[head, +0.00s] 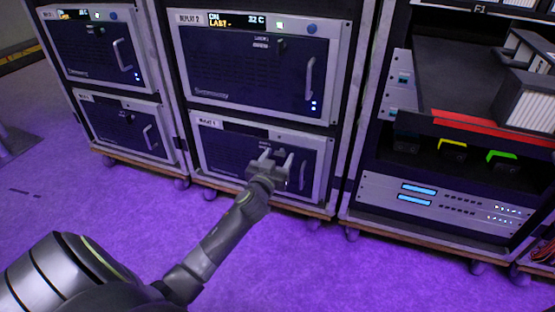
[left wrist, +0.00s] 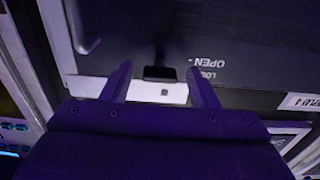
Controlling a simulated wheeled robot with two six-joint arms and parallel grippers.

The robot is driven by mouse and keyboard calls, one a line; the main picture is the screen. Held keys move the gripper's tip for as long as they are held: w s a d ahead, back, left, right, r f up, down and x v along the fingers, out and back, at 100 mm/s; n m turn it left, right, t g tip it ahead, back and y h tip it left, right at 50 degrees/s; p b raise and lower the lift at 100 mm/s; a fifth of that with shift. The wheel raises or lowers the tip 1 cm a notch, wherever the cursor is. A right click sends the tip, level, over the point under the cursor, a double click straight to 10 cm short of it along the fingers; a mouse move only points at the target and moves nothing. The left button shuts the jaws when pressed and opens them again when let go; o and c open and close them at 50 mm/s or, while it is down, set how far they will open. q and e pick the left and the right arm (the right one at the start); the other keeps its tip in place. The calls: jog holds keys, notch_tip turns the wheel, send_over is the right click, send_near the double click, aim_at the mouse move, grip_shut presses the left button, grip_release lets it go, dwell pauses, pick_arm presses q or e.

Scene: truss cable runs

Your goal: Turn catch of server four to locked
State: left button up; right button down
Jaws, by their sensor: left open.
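The server (head: 232,150) low in the middle rack has a dark front panel, a light frame and a small label too small to read in the head view. My left gripper (head: 275,158) is in front of its upper middle, open. In the left wrist view, the picture is upside down, and a small black catch (left wrist: 160,73) lies between the tips of my open left gripper (left wrist: 159,72). The words OPEN and LOCK, the second partly cut, are printed beside it. I cannot tell whether the fingers touch the catch or which way it is turned. My right gripper is not in view.
A server with a lit display, REPLAY 2 (head: 250,65), sits directly above. A bar handle (head: 303,172) stands right of my gripper and also shows in the left wrist view (left wrist: 84,30). Another rack (head: 440,205) stands at right. The purple floor (head: 290,255) in front is clear.

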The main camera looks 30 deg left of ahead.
pick_arm(q)
jog(key=c, duration=1)
